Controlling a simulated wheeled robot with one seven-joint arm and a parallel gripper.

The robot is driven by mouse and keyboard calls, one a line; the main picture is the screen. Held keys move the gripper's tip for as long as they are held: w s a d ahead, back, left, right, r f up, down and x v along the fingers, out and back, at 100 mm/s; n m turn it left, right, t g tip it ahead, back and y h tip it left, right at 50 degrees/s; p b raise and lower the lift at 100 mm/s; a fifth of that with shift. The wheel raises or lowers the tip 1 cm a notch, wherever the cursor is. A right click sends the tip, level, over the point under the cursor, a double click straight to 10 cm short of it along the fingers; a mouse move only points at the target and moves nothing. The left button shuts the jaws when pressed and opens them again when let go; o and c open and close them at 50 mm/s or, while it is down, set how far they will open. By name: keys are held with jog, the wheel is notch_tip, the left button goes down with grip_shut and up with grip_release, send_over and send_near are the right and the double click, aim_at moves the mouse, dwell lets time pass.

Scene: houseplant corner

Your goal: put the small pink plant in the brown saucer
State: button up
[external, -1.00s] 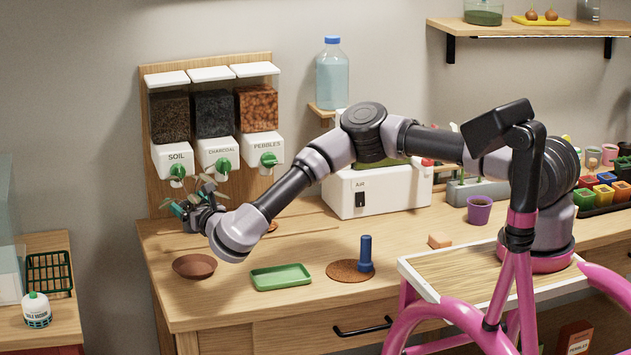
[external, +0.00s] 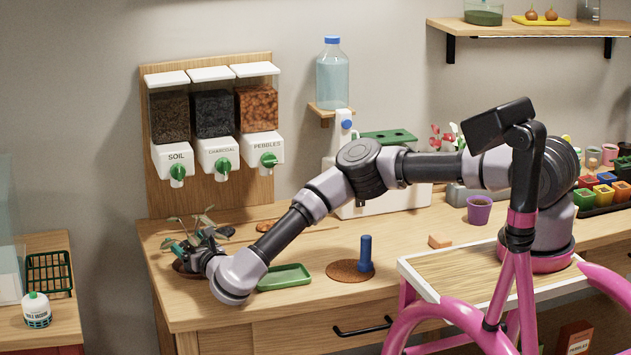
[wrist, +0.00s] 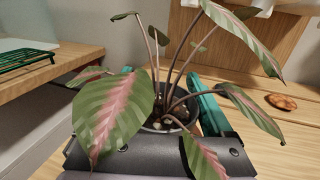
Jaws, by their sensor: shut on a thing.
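The small pink plant, with pink-striped green leaves (wrist: 112,112), stands in a dark pot (wrist: 168,124) between the teal fingers of my gripper (wrist: 164,98). My gripper is shut on the pot. In the external view my gripper (external: 186,248) is low at the left end of the bench, and the leaves (external: 207,221) spread above it. The brown saucer (external: 180,267) is mostly hidden behind and under my gripper, with only a bit of its edge showing. The pot is over the saucer's place; I cannot tell whether it touches it. The wrist view does not show the saucer.
A green tray (external: 285,277) lies just right of my wrist. A blue-handled tool (external: 365,254) stands on a round brown mat (external: 345,272). The soil, charcoal and pebble dispensers (external: 220,158) stand behind. A brown piece (wrist: 281,102) lies on the bench to the right.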

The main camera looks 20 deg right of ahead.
jog(key=o, duration=1.2)
jog(key=shift+f, duration=0.15)
jog(key=shift+c, duration=0.2)
jog(key=shift+r, duration=0.2)
jog(key=v, duration=1.2)
